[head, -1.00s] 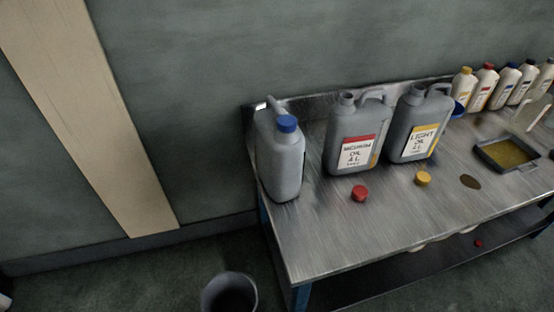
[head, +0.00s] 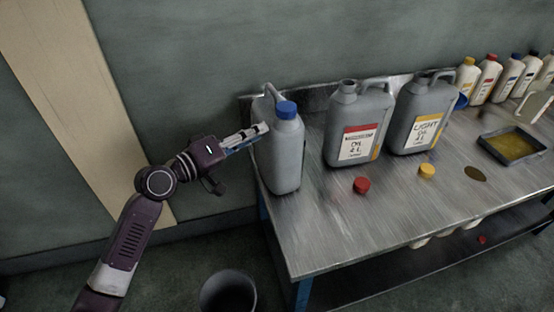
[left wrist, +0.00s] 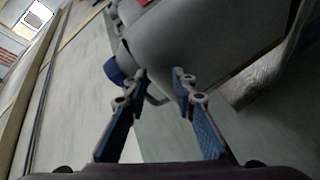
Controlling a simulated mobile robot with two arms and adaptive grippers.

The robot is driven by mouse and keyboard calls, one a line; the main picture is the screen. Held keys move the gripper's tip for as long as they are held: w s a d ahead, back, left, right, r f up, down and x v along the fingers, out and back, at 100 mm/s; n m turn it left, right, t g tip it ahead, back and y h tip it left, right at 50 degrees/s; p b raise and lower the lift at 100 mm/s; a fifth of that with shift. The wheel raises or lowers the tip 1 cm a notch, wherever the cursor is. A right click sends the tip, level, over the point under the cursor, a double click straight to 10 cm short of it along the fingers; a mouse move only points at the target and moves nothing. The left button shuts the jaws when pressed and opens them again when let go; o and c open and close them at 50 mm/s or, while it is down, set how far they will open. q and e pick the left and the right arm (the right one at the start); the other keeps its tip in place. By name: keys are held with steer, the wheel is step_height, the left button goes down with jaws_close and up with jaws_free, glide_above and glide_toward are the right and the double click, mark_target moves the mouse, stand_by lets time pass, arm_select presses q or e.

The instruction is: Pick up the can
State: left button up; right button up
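The grey can with a blue cap (head: 286,155) stands upright at the left end of the metal table. Its handle rises behind the cap on the left. My left gripper (head: 263,129) reaches in from the left, with its fingertips at the upper left side of this can, by the handle. In the left wrist view the left gripper (left wrist: 162,76) is open, its two blue-padded fingers apart. The blue cap (left wrist: 115,71) shows just left of the fingers, and a large grey can body (left wrist: 200,35) fills the top. Whether the fingers touch the can is unclear. My right gripper is not in view.
The medium oil can (head: 357,125) and the light oil can (head: 418,115) stand to the right on the table (head: 330,235). A red cap (head: 361,185) and a yellow cap (head: 427,171) lie before them. A tray (head: 512,146) sits farther right. A dark bucket (head: 228,292) stands on the floor.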

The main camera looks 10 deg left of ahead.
mark_target(271, 110)
arm_select(q)
steer(key=shift+n+t+h, duration=0.3)
steer(key=shift+n+t, duration=0.3)
steer(key=w+d+r, duration=0.1)
steer(key=w, duration=0.1)
steer(key=w+r+p, duration=0.1)
steer(key=w+r, duration=0.1)
steer(key=w, duration=0.1)
steer(key=w+d+r+p, duration=0.1)
steer(key=w+r, duration=0.1)
steer(key=w, duration=0.1)
steer(key=shift+d+r, duration=0.15)
steer(key=shift+d, duration=0.2)
steer(key=shift+w+d+p, duration=0.3)
steer(key=shift+w+d, duration=0.05)
steer(key=shift+c, duration=0.5)
jaws_close()
